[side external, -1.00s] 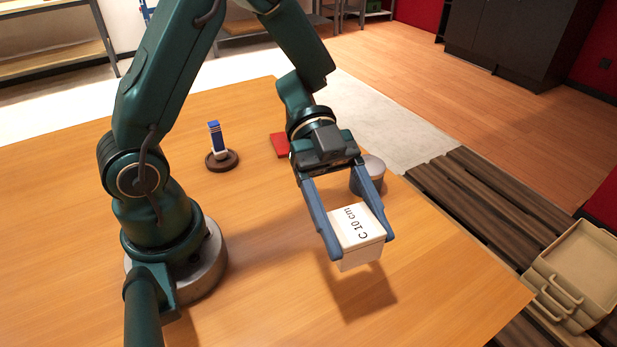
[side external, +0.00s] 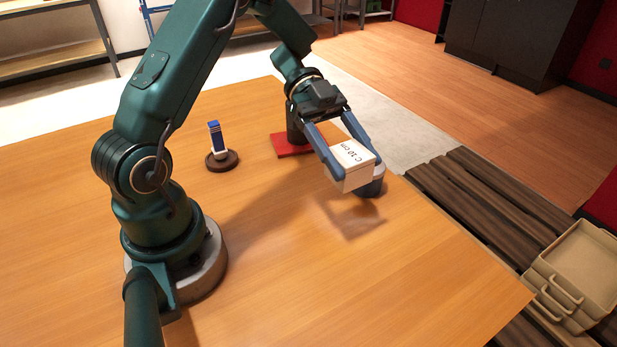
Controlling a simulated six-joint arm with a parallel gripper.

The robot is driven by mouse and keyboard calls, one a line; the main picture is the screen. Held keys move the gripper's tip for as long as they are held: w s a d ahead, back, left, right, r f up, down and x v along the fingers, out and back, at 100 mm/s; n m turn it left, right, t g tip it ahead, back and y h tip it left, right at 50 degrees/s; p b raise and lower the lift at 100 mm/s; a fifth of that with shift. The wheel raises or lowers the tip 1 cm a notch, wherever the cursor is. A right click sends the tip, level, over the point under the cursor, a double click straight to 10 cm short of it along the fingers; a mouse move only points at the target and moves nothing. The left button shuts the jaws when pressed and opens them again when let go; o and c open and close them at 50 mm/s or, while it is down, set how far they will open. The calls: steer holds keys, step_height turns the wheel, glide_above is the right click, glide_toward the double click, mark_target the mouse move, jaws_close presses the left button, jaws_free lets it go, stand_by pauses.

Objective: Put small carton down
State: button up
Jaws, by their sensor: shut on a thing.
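The small carton (side external: 354,163) is a white box with the black text "C 10 cm" on its top. My gripper (side external: 351,160) is shut on the carton, with one blue-grey finger on each side of it. The carton is held above the wooden table (side external: 300,290), and its shadow falls on the table below, apart from it. The carton and a finger hide part of a grey round object (side external: 374,188) behind them.
A red square base (side external: 292,148) with a dark upright part stands behind my gripper. A blue and white item (side external: 215,138) stands on a round brown base to the left. The front of the table is clear. Stacked beige trays (side external: 580,262) lie beyond the right edge.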

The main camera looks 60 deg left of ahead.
steer(key=x, duration=0.3)
steer(key=f+x, duration=0.1)
steer(key=x, duration=0.7)
steer(key=shift+w+a+f, duration=0.25)
steer(key=shift+w+a, duration=0.05)
steer(key=shift+a, duration=0.05)
steer(key=shift+f, duration=1.95)
steer(key=shift+f, duration=0.1)
steer(key=o, duration=1.4)
